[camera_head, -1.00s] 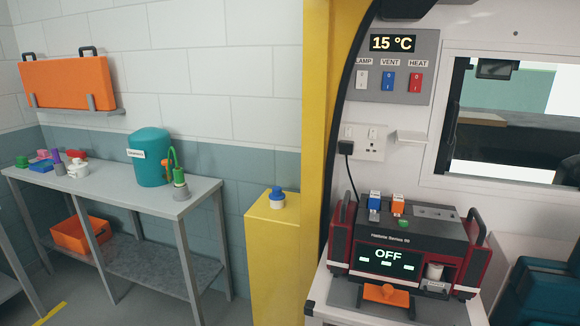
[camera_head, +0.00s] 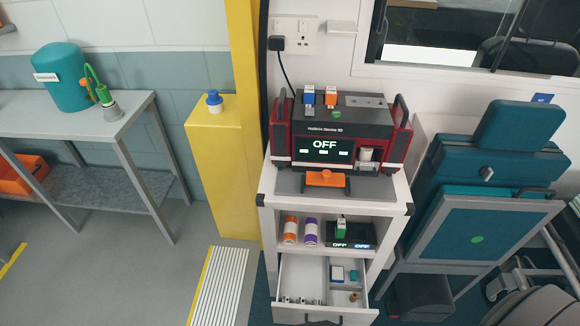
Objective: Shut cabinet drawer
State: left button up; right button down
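The white cabinet (camera_head: 266,197) stands right of the yellow post. Its bottom drawer (camera_head: 299,317) is pulled out toward me, with a dark handle (camera_head: 323,321) at its front, near the lower picture edge. Inside the drawer are compartments holding small items, among them a blue and white one (camera_head: 337,273) and a brown one (camera_head: 353,297). Neither of my grippers shows in the head view.
A dark red device (camera_head: 335,130) reading OFF sits on the cabinet top. The open shelf above the drawer holds an orange can (camera_head: 290,230), a purple can (camera_head: 311,232) and dark units. Folded teal seat (camera_head: 490,215) stands right. A striped ramp (camera_head: 219,286) lies left.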

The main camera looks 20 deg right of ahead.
aim_at(307, 277)
jog(key=z, duration=1.9)
jog(key=i, duration=0.1)
jog(key=u, duration=2.45)
jog(key=i, duration=0.5)
jog(key=u, duration=0.8)
jog(key=i, duration=1.55)
jog(key=z, duration=3.75)
